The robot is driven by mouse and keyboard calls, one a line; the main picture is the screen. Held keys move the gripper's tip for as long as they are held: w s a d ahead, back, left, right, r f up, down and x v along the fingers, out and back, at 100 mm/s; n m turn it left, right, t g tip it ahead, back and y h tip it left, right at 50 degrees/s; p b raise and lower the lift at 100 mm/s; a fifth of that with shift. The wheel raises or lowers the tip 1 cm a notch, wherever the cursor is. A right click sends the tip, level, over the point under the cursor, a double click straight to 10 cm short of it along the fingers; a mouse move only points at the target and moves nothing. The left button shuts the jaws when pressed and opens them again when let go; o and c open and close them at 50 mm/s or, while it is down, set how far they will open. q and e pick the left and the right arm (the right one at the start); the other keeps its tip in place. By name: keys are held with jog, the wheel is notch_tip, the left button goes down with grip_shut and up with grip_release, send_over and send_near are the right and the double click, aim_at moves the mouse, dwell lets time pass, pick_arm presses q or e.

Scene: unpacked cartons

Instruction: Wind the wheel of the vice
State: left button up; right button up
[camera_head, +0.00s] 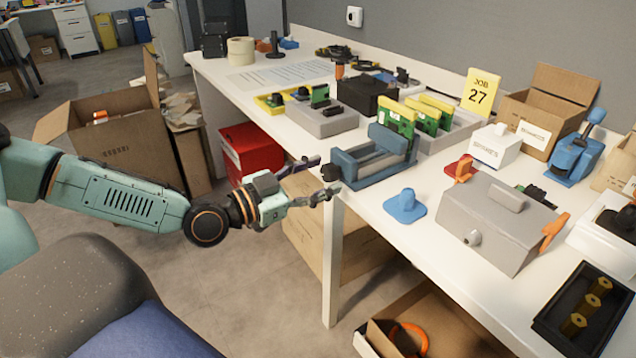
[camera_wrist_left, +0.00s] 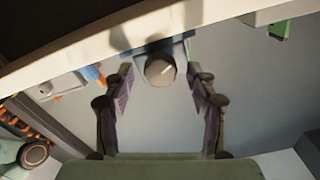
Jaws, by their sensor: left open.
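The blue-grey vice (camera_head: 372,160) stands at the near edge of the white bench. Its small dark wheel (camera_head: 331,173) faces out past the edge, towards my left gripper. My left gripper (camera_head: 322,178) is open, with its two fingertips close to the wheel, one on the far side and one on the near side. In the left wrist view the round wheel (camera_wrist_left: 160,71) sits between the tips of the open left gripper (camera_wrist_left: 160,80), with a gap on both sides. The fingers do not appear to touch it. My right gripper is not in view.
A blue knobbed piece (camera_head: 405,206) and a grey metal box (camera_head: 497,224) stand right of the vice. Green boards in a grey holder (camera_head: 455,133) are behind it. Below the bench are a red box (camera_head: 250,152) and cartons. The bench leg (camera_head: 332,262) is close under the gripper.

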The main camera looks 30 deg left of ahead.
pick_arm(q)
jog(key=shift+c, duration=0.4)
jog(key=c, duration=1.1)
